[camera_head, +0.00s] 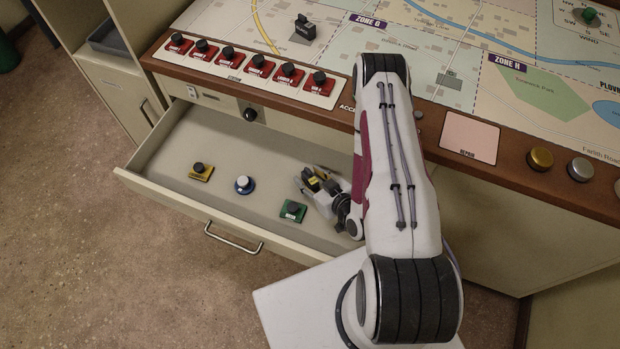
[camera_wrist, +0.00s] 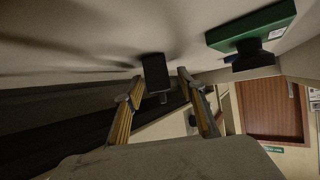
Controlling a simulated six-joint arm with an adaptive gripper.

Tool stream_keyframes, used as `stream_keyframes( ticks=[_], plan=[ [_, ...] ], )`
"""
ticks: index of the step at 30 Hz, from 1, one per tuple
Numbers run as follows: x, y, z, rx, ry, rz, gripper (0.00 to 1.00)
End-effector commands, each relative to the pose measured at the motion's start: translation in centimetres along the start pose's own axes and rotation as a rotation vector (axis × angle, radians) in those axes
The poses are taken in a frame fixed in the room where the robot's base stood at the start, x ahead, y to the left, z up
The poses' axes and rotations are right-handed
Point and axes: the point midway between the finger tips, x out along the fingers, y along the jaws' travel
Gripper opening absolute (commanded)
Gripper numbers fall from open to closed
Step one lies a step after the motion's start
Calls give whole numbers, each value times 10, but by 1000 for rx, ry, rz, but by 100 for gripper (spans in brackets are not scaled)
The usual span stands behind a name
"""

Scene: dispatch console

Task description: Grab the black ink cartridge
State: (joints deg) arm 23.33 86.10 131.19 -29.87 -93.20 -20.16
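A small black block, which looks like the black ink cartridge (camera_wrist: 156,72), is at the drawer floor in the wrist view. My gripper (camera_wrist: 160,87) is open, with its two yellow-lined fingers on either side of the block's near end. A gap shows at the right finger; whether the left finger touches it I cannot tell. In the head view my gripper (camera_head: 313,182) is low inside the open drawer, at its right part, and it mostly hides the block there.
The console's wooden edge (camera_head: 330,118) overhangs behind. The drawer's left part is mostly clear.

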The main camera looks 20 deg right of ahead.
Motion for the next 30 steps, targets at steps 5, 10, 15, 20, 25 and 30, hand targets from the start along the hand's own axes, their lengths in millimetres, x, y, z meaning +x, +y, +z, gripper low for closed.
stream_keyframes(
  ticks=[5, 10, 15, 20, 25, 30],
  plan=[
    [0, 0, 0, 0, 0, 0, 40],
    [0, 0, 0, 0, 0, 0, 40],
    [0, 0, 0, 0, 0, 0, 6],
    [0, 0, 0, 0, 1, 0, 0],
    [0, 0, 0, 0, 1, 0, 0],
    [-1, 0, -3, 0, 1, 0, 0]
  ],
)
